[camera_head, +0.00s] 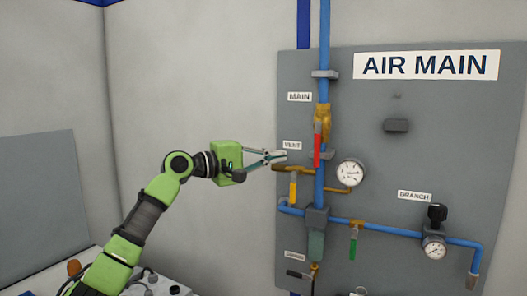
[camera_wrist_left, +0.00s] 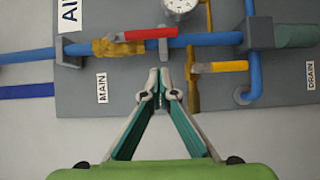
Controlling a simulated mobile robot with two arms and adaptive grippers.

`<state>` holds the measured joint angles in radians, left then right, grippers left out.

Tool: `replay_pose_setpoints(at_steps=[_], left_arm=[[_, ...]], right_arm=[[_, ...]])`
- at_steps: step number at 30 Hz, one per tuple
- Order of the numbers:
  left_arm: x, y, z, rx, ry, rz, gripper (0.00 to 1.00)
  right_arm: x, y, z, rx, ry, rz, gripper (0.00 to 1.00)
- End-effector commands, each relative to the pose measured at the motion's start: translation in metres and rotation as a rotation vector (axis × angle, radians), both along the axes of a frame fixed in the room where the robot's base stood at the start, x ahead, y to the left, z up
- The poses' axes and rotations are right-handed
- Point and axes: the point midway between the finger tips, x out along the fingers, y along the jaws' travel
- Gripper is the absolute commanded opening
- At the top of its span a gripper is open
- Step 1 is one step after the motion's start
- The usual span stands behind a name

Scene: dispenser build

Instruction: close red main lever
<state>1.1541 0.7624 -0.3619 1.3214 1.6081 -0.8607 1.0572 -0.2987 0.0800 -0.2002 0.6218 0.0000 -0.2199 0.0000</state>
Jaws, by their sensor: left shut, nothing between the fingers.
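The red main lever (camera_head: 317,144) hangs down along the blue vertical pipe, below the brass main valve (camera_head: 322,115) beside the MAIN label. In the left wrist view the red lever (camera_wrist_left: 136,37) lies parallel to the blue pipe, near the top of the picture. My left gripper (camera_head: 284,155) is shut and empty, just left of the lever's lower part, at the VENT label. In the left wrist view its fingertips (camera_wrist_left: 159,72) are together, below the blue pipe and apart from the red lever. My right gripper is not in view.
The yellow vent lever (camera_head: 293,187) is just below my left gripper. A round gauge (camera_head: 351,172) is right of the pipe. A green lever (camera_head: 353,243) and a second gauge (camera_head: 434,247) sit lower on the grey panel (camera_head: 400,150).

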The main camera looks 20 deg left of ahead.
Motion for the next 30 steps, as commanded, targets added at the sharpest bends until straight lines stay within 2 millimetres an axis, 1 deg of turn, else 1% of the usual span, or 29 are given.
replay_pose_setpoints(at_steps=[1, 5, 9, 12, 17, 30], left_arm=[[0.009, -0.008, 0.005, -0.002, 0.003, -0.003, 0.00], [0.030, -0.023, 0.005, 0.000, 0.003, -0.002, 0.00], [0.031, -0.044, 0.003, 0.003, 0.000, -0.002, 0.00], [0.033, -0.053, 0.002, 0.003, 0.000, 0.000, 0.00], [0.034, -0.059, 0.000, -0.001, 0.001, 0.000, 0.00], [0.034, -0.060, -0.001, -0.011, 0.002, 0.000, 0.00]], right_arm=[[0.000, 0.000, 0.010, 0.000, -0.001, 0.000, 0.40], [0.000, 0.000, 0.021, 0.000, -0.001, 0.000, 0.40], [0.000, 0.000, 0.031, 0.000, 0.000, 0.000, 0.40], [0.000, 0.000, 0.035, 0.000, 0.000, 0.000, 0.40], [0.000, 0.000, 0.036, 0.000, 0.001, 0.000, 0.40], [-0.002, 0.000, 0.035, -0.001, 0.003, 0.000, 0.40]])
